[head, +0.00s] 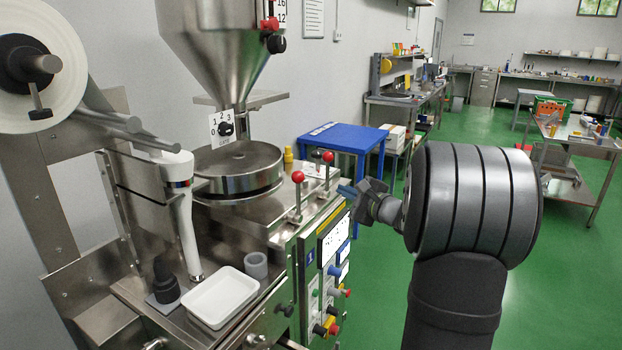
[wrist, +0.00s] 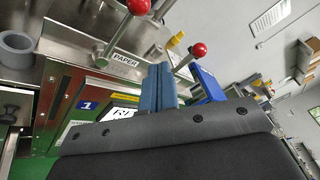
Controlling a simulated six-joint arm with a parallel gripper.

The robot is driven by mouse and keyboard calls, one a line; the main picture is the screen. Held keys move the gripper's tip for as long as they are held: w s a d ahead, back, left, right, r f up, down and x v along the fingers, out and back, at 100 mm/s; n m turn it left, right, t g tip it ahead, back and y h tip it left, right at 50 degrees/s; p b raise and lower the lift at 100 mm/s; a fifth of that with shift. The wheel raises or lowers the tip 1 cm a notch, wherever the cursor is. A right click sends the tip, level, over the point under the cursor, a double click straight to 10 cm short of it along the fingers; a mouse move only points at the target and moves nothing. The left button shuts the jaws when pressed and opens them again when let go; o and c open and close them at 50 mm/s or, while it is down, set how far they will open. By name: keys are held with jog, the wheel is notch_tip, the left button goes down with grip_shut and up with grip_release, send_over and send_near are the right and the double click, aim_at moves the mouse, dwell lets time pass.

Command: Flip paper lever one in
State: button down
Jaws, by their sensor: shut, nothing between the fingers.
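Two levers with red ball knobs stand on the steel machine top. The nearer lever (head: 298,178) also shows in the wrist view (wrist: 138,6), where a plate reading PAPER (wrist: 125,60) lies beside its base. The farther lever (head: 328,157) also shows in the wrist view (wrist: 199,49). No number on either lever is readable. My gripper (head: 345,190) is to the right of both levers, past the machine's edge. In the wrist view its blue fingers (wrist: 158,68) are together and empty, between the two levers in the picture. I see no contact with either.
The machine's front panel (head: 330,238) carries knobs and buttons below the levers. A round steel pan (head: 238,178) sits under a hopper (head: 225,50). A white tray (head: 222,297) and grey cup (head: 256,265) are nearer. A blue table (head: 350,137) stands behind.

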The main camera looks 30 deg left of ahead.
jog(key=a+n+t, duration=0.1)
jog(key=a+r+n+t+h, duration=0.1)
jog(key=n, duration=0.1)
jog(key=shift+r, duration=0.1)
dwell(0.4)
send_over(298, 197)
jog(key=w+d, duration=0.3)
jog(key=shift+s+a, duration=0.2)
jog(key=shift+a, duration=0.05)
jog(key=shift+s, duration=0.15)
dwell(0.3)
